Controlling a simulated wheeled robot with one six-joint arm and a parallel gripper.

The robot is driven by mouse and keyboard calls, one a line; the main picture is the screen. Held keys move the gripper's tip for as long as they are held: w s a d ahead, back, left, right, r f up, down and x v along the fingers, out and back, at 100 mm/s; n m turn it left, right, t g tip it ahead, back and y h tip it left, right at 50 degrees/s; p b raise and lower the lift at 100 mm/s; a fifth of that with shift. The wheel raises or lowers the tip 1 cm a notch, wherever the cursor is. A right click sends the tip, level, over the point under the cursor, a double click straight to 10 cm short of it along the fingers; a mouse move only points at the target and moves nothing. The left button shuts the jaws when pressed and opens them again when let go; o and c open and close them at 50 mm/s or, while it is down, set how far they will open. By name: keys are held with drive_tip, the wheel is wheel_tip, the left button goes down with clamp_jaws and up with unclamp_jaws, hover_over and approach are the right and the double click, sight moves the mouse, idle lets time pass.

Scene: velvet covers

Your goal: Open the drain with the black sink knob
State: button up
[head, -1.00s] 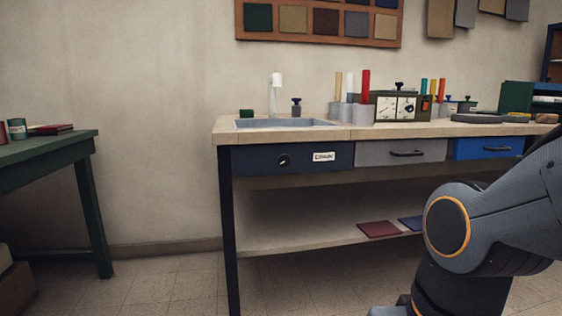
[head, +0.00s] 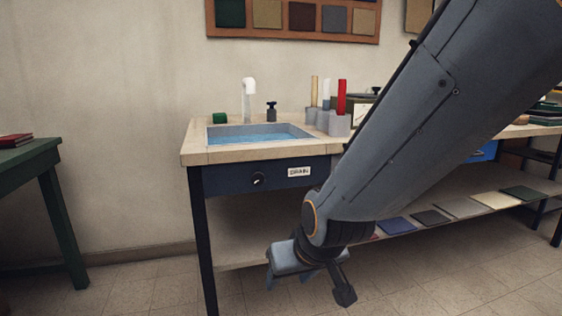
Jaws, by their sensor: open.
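The black sink knob (head: 258,179) is on the dark blue front panel under the sink, with a white mark on its face. A white label (head: 299,171), which seems to read DRAIN, is to its right. The sink (head: 217,143) is set in the bench top above and holds blue water (head: 262,138). My gripper (head: 289,276) is open, points downward and hangs in front of the bench, below and slightly right of the knob. It is apart from the knob, and its jaws look empty.
A white faucet (head: 249,98) and a dark-topped fitting (head: 271,112) stand behind the sink. Grey holders with coloured rods (head: 341,122) stand to its right. A green table (head: 30,153) is at the left. My arm hides much of the bench's right side. Floor between the tables is clear.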

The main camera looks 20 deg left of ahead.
drive_tip(key=w+a+r+t+y+p, duration=0.2)
drive_tip(key=w+a+r+t+p, duration=0.4)
drive_tip(key=w+p, duration=0.4)
drive_tip(key=n+t+y+p, duration=0.2)
drive_tip(key=t+y+p, duration=0.15)
drive_tip(key=p, duration=0.45)
approach(258, 179)
drive_tip(key=shift+t, duration=0.45)
drive_tip(key=shift+f+x, duration=0.15)
drive_tip(key=shift+x, duration=1.95)
drive_tip(key=shift+f+x, duration=0.2)
drive_tip(key=shift+x, duration=1.9)
drive_tip(key=shift+s, duration=0.1)
drive_tip(key=c, duration=1.1)
drive_tip(key=shift+o, duration=0.2)
